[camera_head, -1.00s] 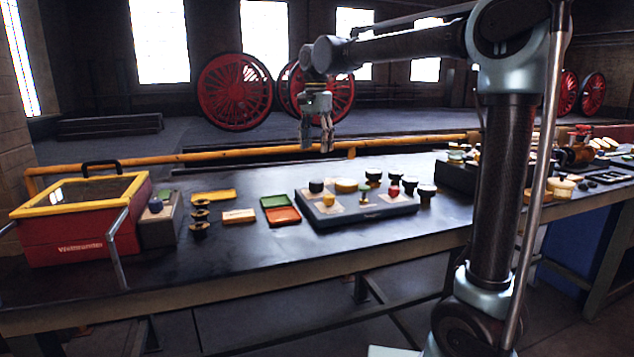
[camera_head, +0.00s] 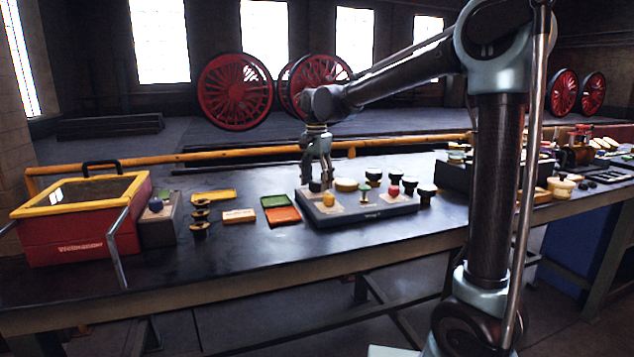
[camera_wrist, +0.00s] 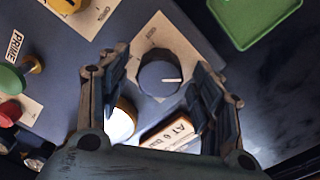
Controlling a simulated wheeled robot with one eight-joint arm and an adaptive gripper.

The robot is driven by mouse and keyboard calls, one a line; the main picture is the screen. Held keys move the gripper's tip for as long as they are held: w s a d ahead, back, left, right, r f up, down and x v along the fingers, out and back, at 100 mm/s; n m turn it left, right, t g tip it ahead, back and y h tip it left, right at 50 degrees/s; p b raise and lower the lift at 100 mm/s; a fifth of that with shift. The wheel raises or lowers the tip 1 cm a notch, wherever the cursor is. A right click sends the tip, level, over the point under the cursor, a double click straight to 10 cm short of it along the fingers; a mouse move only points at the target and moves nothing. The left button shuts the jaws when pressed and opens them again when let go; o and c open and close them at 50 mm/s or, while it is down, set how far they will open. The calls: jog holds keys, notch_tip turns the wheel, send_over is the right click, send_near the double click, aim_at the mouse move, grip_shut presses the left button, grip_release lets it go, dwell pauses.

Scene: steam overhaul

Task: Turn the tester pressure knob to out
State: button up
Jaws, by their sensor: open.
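The tester is a blue-grey panel box (camera_head: 365,214) on the bench, carrying several knobs. A dark round knob (camera_wrist: 160,77) with a white pointer line sits on a cream plate (camera_wrist: 163,36) in the wrist view. Its pointer aims right in that picture, and the plate's small lettering is too blurred to read surely. In the head view this dark knob (camera_head: 315,186) is at the panel's back left. My gripper (camera_head: 316,176) is open just above it, pointing down. In the wrist view my gripper (camera_wrist: 163,72) has one finger on each side of the knob; contact cannot be told.
A yellow knob (camera_head: 329,199) stands close by in front. A pale round part (camera_wrist: 122,121) and a lettered block (camera_wrist: 170,135) lie between the fingers' bases. Green (camera_head: 274,201) and orange (camera_head: 283,216) trays lie left of the panel.

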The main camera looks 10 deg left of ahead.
jog(key=shift+c, duration=0.4)
jog(key=c, duration=1)
jog(key=shift+n, duration=0.5)
jog(key=n, duration=0.9)
jog(key=shift+d, duration=0.1)
jog(key=n, duration=0.5)
jog(key=shift+n, duration=0.4)
jog(key=n, duration=0.4)
jog(key=shift+w+d+n, duration=0.1)
jog(key=shift+n, duration=0.3)
